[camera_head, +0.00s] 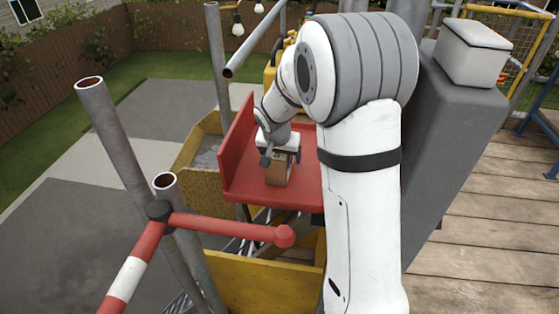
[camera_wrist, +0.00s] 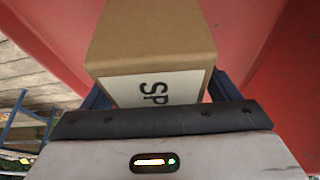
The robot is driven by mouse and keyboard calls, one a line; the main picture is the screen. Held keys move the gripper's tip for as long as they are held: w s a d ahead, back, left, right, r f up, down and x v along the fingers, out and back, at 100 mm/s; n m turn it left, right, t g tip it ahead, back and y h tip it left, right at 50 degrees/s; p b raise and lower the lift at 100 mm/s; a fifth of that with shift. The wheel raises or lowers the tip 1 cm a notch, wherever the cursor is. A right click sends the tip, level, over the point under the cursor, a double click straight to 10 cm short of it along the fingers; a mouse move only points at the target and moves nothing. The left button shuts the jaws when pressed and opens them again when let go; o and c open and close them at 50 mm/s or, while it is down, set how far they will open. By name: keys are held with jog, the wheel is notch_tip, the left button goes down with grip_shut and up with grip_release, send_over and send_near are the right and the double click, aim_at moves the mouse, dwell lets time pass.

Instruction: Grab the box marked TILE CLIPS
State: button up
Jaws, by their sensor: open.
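A brown cardboard box (camera_head: 278,170) stands on a red tray-like platform (camera_head: 245,185) in the head view. In the wrist view the box (camera_wrist: 150,45) fills the upper middle, and its white label shows the letters "SP". The rest of the label is hidden behind my gripper, and I see no "TILE CLIPS" lettering. My gripper (camera_wrist: 158,90) is open, with a dark blue finger showing on each side of the box. Whether the fingers touch it cannot be told. In the head view my gripper (camera_head: 279,147) is over the top of the box, partly covering it.
Scaffold poles (camera_head: 120,150) and a red-and-white bar (camera_head: 215,226) stand left and in front of the platform. The platform has a raised red side wall (camera_head: 239,135). A yellow bin (camera_head: 195,150) is behind left. Wooden decking (camera_head: 470,240) lies right.

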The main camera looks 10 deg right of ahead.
jog(key=shift+f+b, duration=0.2)
jog(key=shift+b, duration=0.15)
jog(key=shift+c, duration=0.5)
jog(key=c, duration=1.3)
jog(key=shift+c, duration=0.7)
jog(key=shift+r, duration=0.15)
